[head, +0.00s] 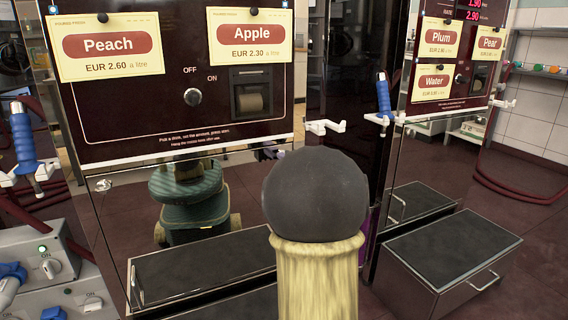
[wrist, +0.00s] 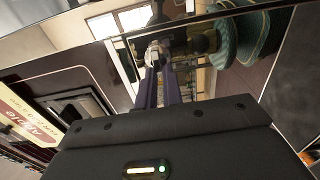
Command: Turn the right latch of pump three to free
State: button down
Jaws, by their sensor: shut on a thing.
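The pump with the Peach and Apple labels (head: 177,125) fills the left and middle of the head view. A small metal latch (head: 103,185) shows at the top left of its mirrored lower door (head: 125,215). My dark, round arm joint and yellow sleeve cover the door's right side, so a right latch there is hidden in the head view. In the wrist view, my gripper (wrist: 155,62) has its two purple fingers close together at the mirrored door, shut on a small pale fitting (wrist: 153,48), seemingly the right latch. Its turn angle is unclear. No pump number is readable.
A pump with Plum, Pear and Water labels (head: 428,105) stands at the right. A dark step box (head: 450,250) stands before it, and another step (head: 200,262) before the Peach and Apple pump. A blue nozzle (head: 384,98) hangs between the pumps.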

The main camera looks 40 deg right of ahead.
jog(key=shift+f, duration=0.15)
jog(key=c, duration=1.5)
grip_release()
jog(key=shift+c, duration=0.2)
jog(key=shift+s, duration=0.1)
jog(key=p+v, duration=0.5)
jog(key=v, duration=1.2)
jog(key=shift+a, duration=0.15)
